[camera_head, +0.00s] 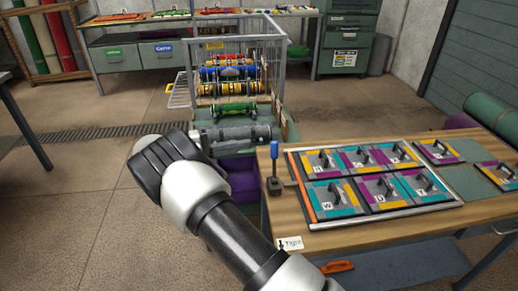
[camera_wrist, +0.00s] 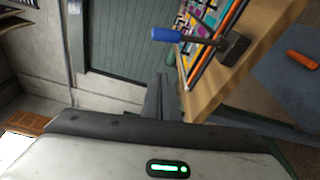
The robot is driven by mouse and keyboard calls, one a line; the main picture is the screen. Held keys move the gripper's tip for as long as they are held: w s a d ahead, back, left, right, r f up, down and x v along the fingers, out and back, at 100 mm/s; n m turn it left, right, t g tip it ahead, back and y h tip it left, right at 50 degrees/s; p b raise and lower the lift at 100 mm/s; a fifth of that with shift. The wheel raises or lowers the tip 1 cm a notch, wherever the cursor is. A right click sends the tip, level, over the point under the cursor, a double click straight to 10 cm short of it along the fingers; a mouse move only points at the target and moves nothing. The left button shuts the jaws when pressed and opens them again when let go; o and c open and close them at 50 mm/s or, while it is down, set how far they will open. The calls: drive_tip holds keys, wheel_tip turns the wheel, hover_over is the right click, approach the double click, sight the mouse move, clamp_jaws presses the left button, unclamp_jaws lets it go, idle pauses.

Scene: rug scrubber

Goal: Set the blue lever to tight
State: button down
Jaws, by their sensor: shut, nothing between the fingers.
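The blue lever (camera_head: 274,151) stands near the left edge of the wooden table, with its blue grip up on a dark shaft and base. It looks close to upright. In the wrist view the lever (camera_wrist: 166,34) shows sideways, with its grip toward the left. A white card reading "Tight" (camera_head: 290,243) is at the table's front left corner. My gripper (camera_wrist: 160,92) is shut and empty, and its dark fingers appear apart from the blue grip. In the head view my arm reaches up to the left of the table, and the fingers cannot be made out.
A framed board (camera_head: 440,206) with several coloured rug tiles and dark handles lies right of the lever. An orange-handled tool (camera_head: 337,266) is below the table's front edge. A wire rack (camera_head: 278,60) with coloured rolls stands behind. Open floor lies to the left.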

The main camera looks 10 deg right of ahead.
sight(273, 152)
drive_tip(key=s+d, duration=0.2)
drive_tip(key=d, duration=0.3)
drive_tip(key=shift+s+d+r, duration=0.2)
drive_tip(key=shift+s+r, duration=0.05)
drive_tip(key=shift+s, duration=0.1)
drive_tip(key=s+m+h+b, duration=0.1)
drive_tip(key=s+m+b, duration=0.2)
drive_tip(key=shift+s+r+m+b, duration=0.15)
drive_tip(key=shift+s+m+b, duration=0.05)
drive_tip(key=shift+m+b, duration=0.15)
drive_tip(key=shift+m, duration=0.45)
drive_tip(key=shift+s+f+b, duration=0.15)
drive_tip(key=shift+s+f, duration=0.05)
drive_tip(key=shift+s, duration=1.1)
drive_tip(key=shift+s+f+b, duration=0.15)
drive_tip(key=shift+s+f, duration=0.05)
drive_tip(key=shift+s, duration=1.05)
drive_tip(key=shift+s+f, duration=0.1)
drive_tip(key=shift+f, duration=0.05)
